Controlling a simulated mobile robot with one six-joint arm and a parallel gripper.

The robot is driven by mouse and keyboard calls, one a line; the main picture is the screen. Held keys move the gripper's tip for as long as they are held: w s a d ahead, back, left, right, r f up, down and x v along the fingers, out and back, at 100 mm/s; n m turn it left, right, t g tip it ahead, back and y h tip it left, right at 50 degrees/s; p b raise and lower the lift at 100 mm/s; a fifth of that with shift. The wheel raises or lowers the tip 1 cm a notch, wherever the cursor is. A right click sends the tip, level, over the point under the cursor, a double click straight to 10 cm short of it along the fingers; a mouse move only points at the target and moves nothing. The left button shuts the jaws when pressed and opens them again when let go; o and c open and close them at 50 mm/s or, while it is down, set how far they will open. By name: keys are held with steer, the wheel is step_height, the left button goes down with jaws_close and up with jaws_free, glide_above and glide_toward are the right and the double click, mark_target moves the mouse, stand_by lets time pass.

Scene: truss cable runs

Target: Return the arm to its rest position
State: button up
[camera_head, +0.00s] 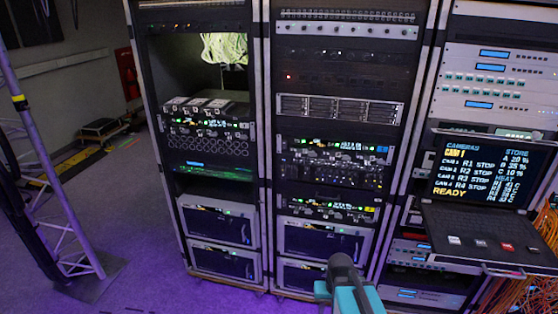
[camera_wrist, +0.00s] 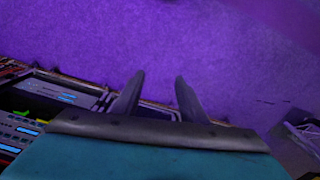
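My gripper (camera_wrist: 159,80) shows in the wrist view with its two dark fingers apart and nothing between them. Purple floor lies beyond the fingertips. In the head view, a teal and dark grey part of my arm (camera_head: 347,290) rises from the bottom edge, in front of the lower part of the middle rack. Whether the fingers show in the head view I cannot tell.
The left rack (camera_head: 262,150) and middle rack (camera_head: 335,205) stand close ahead. A laptop (camera_head: 480,190) sits open on a shelf at right, above orange cables (camera_head: 530,292). A truss (camera_head: 45,180) stands at left. The purple floor (camera_head: 150,255) between is clear.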

steer(key=s+f+g+b, duration=0.6)
steer(key=s+f+b, duration=0.2)
steer(key=s+f, duration=1.8)
steer(key=shift+s+a+f+n, duration=0.15)
steer(key=shift+s+f+n, duration=0.15)
steer(key=shift+f, duration=0.05)
steer(key=shift+c, duration=1)
